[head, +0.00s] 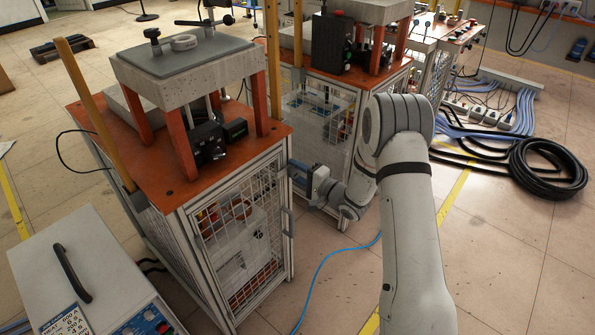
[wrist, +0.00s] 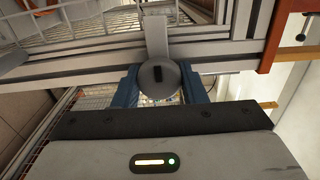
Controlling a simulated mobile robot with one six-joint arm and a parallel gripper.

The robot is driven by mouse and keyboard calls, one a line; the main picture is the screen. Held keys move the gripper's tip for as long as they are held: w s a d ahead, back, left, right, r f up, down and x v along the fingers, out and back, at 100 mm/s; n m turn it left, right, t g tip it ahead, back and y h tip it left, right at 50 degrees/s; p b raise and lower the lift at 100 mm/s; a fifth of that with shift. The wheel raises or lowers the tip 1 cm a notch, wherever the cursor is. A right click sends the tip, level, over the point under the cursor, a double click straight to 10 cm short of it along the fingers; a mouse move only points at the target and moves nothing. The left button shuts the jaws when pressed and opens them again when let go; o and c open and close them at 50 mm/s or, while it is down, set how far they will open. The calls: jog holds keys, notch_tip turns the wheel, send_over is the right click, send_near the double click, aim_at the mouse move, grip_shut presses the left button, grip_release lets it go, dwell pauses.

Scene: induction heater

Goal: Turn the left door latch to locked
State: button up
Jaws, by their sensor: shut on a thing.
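The left door latch (wrist: 158,76) shows in the wrist view as a round grey knob with a dark slot. A flat grey tab (wrist: 156,36) extends from it toward the top of the picture, across the metal frame. My gripper (head: 297,176) is at the right edge of the left cabinet's mesh door (head: 240,232). Its blue fingers (wrist: 158,88) lie on either side of the knob and are shut on it. In the head view the gripper hides the latch. I cannot tell from any marking whether it is locked.
The left cabinet has an orange top (head: 100,150) carrying a press. A second cabinet (head: 330,125) stands close behind my wrist. A grey box (head: 95,270) is at the lower left. A blue cable (head: 325,265) runs over the floor, and a black hose coil (head: 547,168) lies right.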

jog(key=o, duration=0.9)
jog(key=v, duration=0.7)
jog(key=shift+s+d, duration=0.3)
